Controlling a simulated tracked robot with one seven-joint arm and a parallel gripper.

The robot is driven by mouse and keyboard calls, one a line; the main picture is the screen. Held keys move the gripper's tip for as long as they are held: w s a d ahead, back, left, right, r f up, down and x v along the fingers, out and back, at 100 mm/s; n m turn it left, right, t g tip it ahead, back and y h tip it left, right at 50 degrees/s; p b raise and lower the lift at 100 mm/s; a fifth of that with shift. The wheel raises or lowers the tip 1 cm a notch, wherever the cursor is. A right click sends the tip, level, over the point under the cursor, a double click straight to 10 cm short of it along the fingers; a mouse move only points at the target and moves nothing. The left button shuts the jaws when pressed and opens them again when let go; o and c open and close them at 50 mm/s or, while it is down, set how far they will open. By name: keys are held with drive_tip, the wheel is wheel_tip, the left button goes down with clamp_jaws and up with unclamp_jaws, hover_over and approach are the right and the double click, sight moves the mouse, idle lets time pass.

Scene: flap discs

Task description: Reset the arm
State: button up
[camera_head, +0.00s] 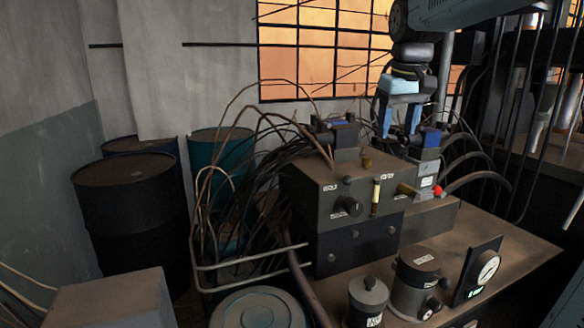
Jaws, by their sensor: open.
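My arm (450,12) comes in from the top right, in blue-grey and black. My gripper (400,132) hangs below it with its two blue fingers pointing down and apart. It is open, and nothing shows between the fingers. It is above or behind the right part of the dark control box (345,210). A small grey unit with a blue top (430,150) and a red knob (438,190) is close to the right finger. I cannot tell whether the finger touches it. No flap disc can be made out.
The box stands on a brown bench (515,252) with a gauge (485,270) and two grey canisters (415,280), (367,298). Cables (225,190) crowd its left. Dark barrels (130,205) stand at left. Hoses and pipes (500,120) fill the right. A barred window (310,50) is behind.

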drive_tip(key=s+f+m+t, duration=0.1)
drive_tip(key=s+f, duration=0.5)
drive_tip(key=s, duration=0.4)
drive_tip(key=s+f+m+t, duration=0.1)
drive_tip(key=s+f, duration=0.5)
drive_tip(key=s, duration=0.4)
drive_tip(key=shift+s+d+f+t, duration=0.2)
drive_tip(key=shift+d+t, duration=0.2)
